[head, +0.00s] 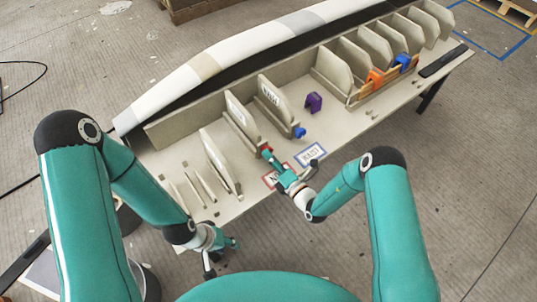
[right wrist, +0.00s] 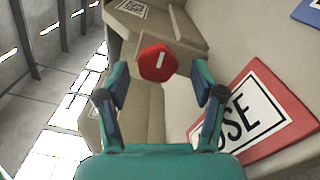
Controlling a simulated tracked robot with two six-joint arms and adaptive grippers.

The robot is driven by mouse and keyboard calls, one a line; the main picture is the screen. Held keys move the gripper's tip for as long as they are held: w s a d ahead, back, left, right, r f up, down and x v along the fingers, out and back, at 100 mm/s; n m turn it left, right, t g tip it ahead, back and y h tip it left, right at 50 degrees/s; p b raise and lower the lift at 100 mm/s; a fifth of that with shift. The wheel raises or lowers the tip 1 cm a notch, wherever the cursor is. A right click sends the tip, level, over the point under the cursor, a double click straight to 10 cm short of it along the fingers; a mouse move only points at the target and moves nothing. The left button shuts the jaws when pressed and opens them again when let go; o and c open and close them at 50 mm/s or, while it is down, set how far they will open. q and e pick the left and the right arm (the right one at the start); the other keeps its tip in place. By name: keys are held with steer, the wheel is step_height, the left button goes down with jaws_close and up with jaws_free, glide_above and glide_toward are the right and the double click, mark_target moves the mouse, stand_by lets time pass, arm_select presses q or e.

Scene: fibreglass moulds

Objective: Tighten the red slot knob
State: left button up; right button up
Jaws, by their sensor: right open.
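The red slot knob (right wrist: 157,62) is a faceted red piece with a white slot mark on its face, at the top centre of the right wrist view. It is on the beige mould, and in the head view a small bit of red (head: 266,151) shows by the right gripper's tips. My right gripper (right wrist: 160,85) is open, its fingers on either side of and below the knob in the picture, with gaps to it. In the head view the right gripper (head: 272,158) is over the table's front part. My left gripper (head: 222,246) hangs off the table's front edge; its jaws are unclear.
A red-bordered sign (right wrist: 255,115) lies right of the gripper; a blue-bordered sign (head: 310,154) is beside it. A blue knob (head: 299,132) and purple clamp (head: 314,102) are farther back. Upright mould panels (head: 242,121) line the table. A wooden tray (head: 385,85) holds orange and blue clamps.

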steer(key=v, duration=1)
steer(key=shift+a, duration=0.1)
